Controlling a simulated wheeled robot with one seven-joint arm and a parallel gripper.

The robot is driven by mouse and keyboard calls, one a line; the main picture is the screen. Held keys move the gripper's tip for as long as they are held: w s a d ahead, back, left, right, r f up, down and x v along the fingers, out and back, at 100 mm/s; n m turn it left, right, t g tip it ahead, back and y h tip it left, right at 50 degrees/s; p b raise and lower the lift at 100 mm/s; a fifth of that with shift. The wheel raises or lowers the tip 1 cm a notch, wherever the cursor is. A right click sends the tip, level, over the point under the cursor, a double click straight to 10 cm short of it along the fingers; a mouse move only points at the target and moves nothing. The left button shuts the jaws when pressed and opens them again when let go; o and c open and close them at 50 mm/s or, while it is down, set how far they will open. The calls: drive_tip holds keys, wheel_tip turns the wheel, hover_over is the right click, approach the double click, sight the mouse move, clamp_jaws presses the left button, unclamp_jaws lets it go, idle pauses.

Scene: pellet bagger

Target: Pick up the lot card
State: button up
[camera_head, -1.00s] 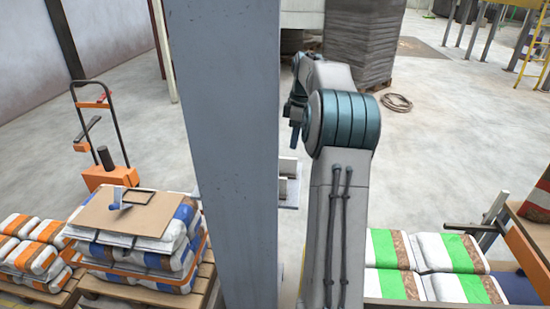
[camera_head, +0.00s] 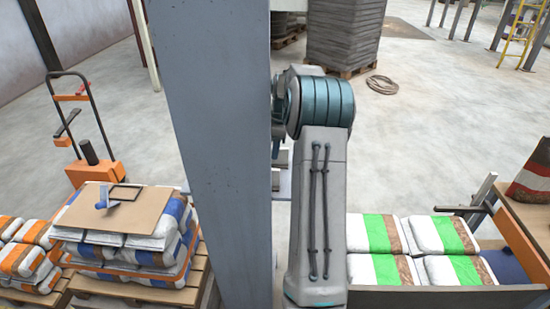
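I cannot make out a lot card with certainty. A brown cardboard sheet (camera_head: 148,218) lies on a stack of bags at the lower left. On it are a small blue tool-like object (camera_head: 105,197) and a dark rectangular frame (camera_head: 126,192), both too small to identify surely. My arm (camera_head: 318,190) stands upright at the centre with a teal banded joint on top. My gripper is not in view; the joint and a broad grey post (camera_head: 215,150) hide what lies behind them.
The bag stack stands on a wooden pallet (camera_head: 190,293). An orange hand truck (camera_head: 90,170) is behind it. White and green bags (camera_head: 445,235) lie at lower right, by a table (camera_head: 530,222). A coiled rope (camera_head: 382,85) lies on open floor.

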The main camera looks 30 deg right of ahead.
sight(273, 163)
drive_tip(key=shift+w+a+f, duration=0.1)
drive_tip(key=shift+f, duration=0.7)
drive_tip(key=shift+w+a+f, duration=0.1)
drive_tip(key=shift+f, duration=0.7)
drive_tip(key=shift+f, duration=0.2)
drive_tip(key=shift+c, duration=0.3)
clamp_jaws()
